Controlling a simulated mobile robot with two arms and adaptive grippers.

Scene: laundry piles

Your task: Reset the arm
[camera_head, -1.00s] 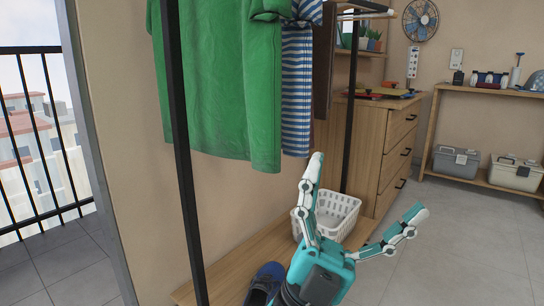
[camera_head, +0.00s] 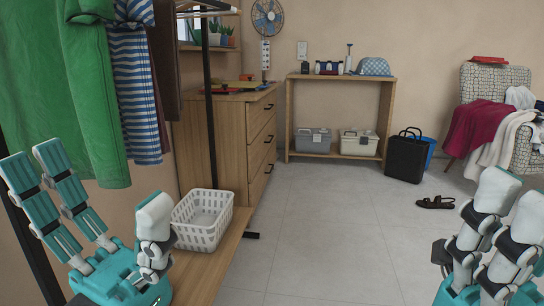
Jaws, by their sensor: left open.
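My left gripper (camera_head: 97,190) is in the lower left of the head view. Its teal and white fingers point up and are spread wide, open and empty. It is in front of the clothes rack, beside the white basket (camera_head: 203,222). My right gripper (camera_head: 497,215) is at the lower right edge, partly cut off. Its visible fingers point up over the floor; how far they are apart from the opposing finger is not clear. I see nothing held in it.
A green shirt (camera_head: 60,90) and striped shirt (camera_head: 135,80) hang at the left. A wooden dresser (camera_head: 225,140) and low shelf (camera_head: 340,85) stand behind. A black bag (camera_head: 405,157), sandals (camera_head: 436,202) and a clothes-laden armchair (camera_head: 487,78) are at right. The middle floor is clear.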

